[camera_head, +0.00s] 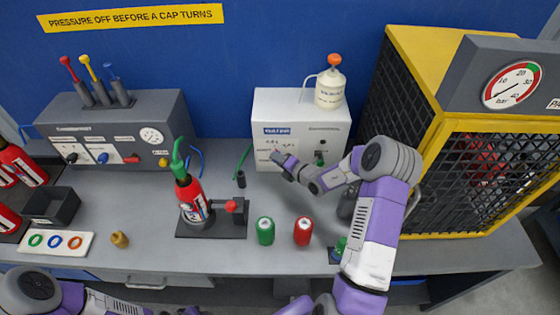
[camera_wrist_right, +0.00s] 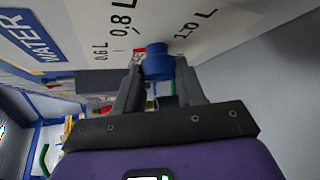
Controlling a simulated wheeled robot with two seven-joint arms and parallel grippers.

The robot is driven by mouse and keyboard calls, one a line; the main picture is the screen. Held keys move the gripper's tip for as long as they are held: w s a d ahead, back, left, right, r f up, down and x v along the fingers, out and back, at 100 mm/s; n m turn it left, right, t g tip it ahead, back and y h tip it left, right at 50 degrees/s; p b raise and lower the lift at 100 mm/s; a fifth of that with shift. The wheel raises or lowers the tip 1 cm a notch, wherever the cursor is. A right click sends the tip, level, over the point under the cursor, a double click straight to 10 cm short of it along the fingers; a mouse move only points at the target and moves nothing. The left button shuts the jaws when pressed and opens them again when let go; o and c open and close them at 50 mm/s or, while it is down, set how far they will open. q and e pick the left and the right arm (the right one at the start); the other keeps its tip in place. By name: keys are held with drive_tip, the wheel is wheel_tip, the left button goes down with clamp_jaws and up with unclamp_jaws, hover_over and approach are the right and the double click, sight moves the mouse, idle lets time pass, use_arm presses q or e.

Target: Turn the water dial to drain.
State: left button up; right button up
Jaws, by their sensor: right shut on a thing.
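The white water box (camera_head: 263,105) with a blue WATER label stands at the back of the bench. In the right wrist view its face carries volume marks such as 0.6 L, 0.8 L and 1.0 L, and a red patch partly hidden behind the blue water dial (camera_wrist_right: 157,60). My right gripper (camera_head: 278,157) is at the box's front face. In the wrist view its two fingers (camera_wrist_right: 158,77) are shut on the dial, one on each side. The dial's pointer direction cannot be made out. My left gripper is out of view; only part of that arm shows at lower left.
A red extinguisher (camera_head: 191,200) stands in a holder left of the gripper. Green (camera_head: 265,231) and red (camera_head: 302,231) canisters stand in front. A white bottle (camera_head: 330,90) sits on the box. The yellow-framed mesh cage (camera_head: 420,120) bounds the right side.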

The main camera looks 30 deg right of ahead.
idle(0.3)
drive_tip(key=shift+w+a+n+g+h+b, duration=0.15)
drive_tip(key=shift+a+n+g+h+b, duration=0.1)
drive_tip(key=shift+n+g+h+b, duration=1.65)
drive_tip(key=shift+w+a+n+g+h+b, duration=0.25)
drive_tip(key=shift+n+g+h+b, duration=0.7)
drive_tip(key=shift+h, duration=1.9)
drive_tip(key=shift+w+a+n+g+h+b, duration=0.1)
drive_tip(key=shift+a+n+g+h+b, duration=0.15)
drive_tip(key=shift+n+g+h+b, duration=1.2)
drive_tip(key=shift+n+g+h+p, duration=0.3)
drive_tip(key=shift+n+h+p, duration=0.15)
drive_tip(key=shift+n+h, duration=0.4)
drive_tip(key=o, duration=1)
drive_tip(key=shift+o, duration=0.2)
